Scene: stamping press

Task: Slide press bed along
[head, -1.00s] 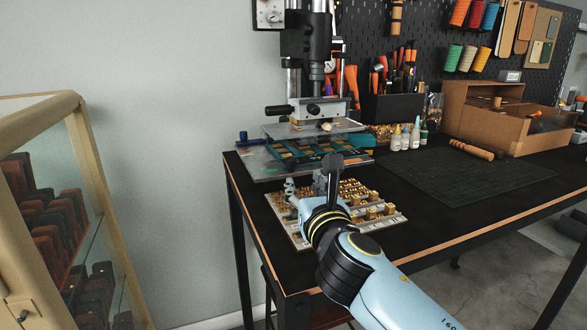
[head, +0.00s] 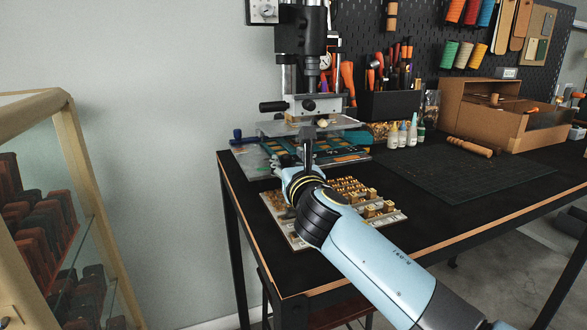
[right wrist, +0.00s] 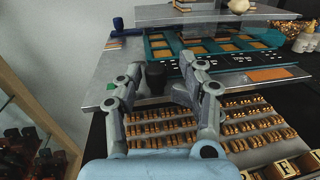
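The stamping press (head: 305,60) stands at the back left of the black bench. Its press bed, a teal plate with yellowish rectangles (head: 340,155), lies under the upper plate on a grey base; it also shows in the right wrist view (right wrist: 180,42). A black knob (right wrist: 155,76) stands at the bed's near side. My right gripper (right wrist: 165,72) is open, with its fingers to either side of the knob in that view; whether they touch it I cannot tell. In the head view the right gripper (head: 300,160) is at the bed's front edge. My left gripper is out of view.
A tray of brass type (head: 365,193) lies in front of the press, under my right arm. A blue knob (head: 237,136) sticks out at the bed's left. Small bottles (head: 402,135) stand right of the press.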

